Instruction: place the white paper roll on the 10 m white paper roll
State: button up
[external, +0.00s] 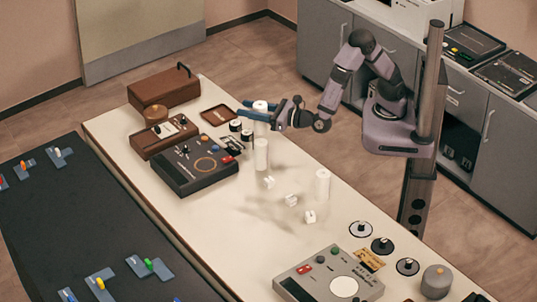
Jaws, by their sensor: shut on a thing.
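My gripper (250,109) is shut on a white paper roll (261,128), with its blue fingers on either side near the roll's top. The held roll is upright over the white table (228,212). Another white paper roll (261,154) stands upright on the table, just below the held one in the picture. I cannot tell whether the two touch. A third white roll (323,185) stands upright farther right. No length label is readable, so I cannot tell which roll is the 10 m one.
Small white blocks (291,200) lie between the standing rolls. A black control box (195,163) and small black knobs (235,125) are close on the left. A grey console (328,278) and several discs (382,245) are at the lower right. The table's lower middle is clear.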

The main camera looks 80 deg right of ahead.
jog(key=shift+f+p, duration=0.3)
jog(key=shift+f, duration=1.8)
jog(key=shift+f, duration=0.1)
jog(key=shift+f, duration=0.1)
jog(key=o, duration=1.1)
jog(key=shift+s+r, duration=0.1)
jog(key=shift+r, duration=0.15)
jog(key=s+b, duration=0.1)
jog(key=s, duration=0.3)
jog(key=s+a+b, duration=0.1)
jog(key=s, duration=0.2)
jog(key=s+a+b, duration=0.1)
jog(key=s, duration=0.3)
jog(key=shift+s+a, duration=0.15)
jog(key=shift+s, duration=0.2)
